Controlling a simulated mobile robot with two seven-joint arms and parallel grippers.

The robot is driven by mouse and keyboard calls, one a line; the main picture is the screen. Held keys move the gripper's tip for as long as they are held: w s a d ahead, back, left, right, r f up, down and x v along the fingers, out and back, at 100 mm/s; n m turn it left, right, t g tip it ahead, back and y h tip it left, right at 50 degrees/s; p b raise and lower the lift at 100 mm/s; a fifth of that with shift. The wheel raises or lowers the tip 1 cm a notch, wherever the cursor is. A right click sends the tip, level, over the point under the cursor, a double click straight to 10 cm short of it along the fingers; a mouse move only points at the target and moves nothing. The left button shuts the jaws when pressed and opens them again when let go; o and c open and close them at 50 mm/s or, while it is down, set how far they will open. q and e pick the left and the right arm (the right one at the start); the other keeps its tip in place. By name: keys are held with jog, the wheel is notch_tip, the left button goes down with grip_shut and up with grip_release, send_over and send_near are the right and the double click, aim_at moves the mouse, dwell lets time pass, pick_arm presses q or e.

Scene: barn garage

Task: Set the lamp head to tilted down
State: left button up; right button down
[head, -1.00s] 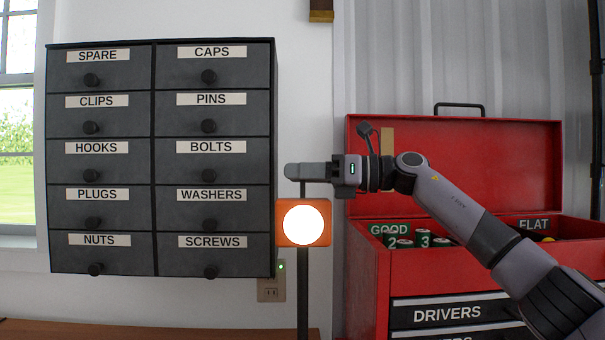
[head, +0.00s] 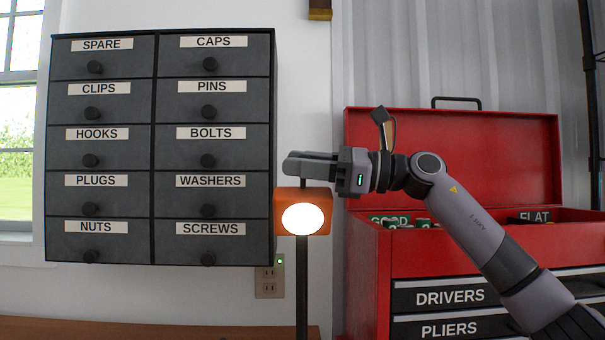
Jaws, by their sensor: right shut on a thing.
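The lamp head (head: 281,212) is an orange box with a glowing white face. It sits on a dark upright post (head: 302,285). Its face looks flattened and more of its orange top shows, so it is tilted somewhat downward. A short thin dark stem (head: 303,183) rises from its top. My right gripper (head: 292,165) reaches in from the right above the head and is shut on this stem; the fingers hide the stem's upper part. My left gripper is not in view.
A dark cabinet of labelled drawers (head: 154,150) hangs on the wall close to the lamp's left. An open red toolbox (head: 365,275) stands to the right, below my right arm. A wooden surface edge (head: 150,328) runs along the bottom.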

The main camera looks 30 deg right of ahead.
jog(key=shift+s+a+f+n+b, duration=0.35)
jog(key=shift+s+f+n+b, duration=0.25)
jog(key=shift+n, duration=0.3)
jog(key=shift+s, duration=0.1)
jog(key=c, duration=0.9)
grip_release()
jog(key=shift+o, duration=0.2)
jog(key=b+v, duration=0.1)
jog(key=v, duration=0.6)
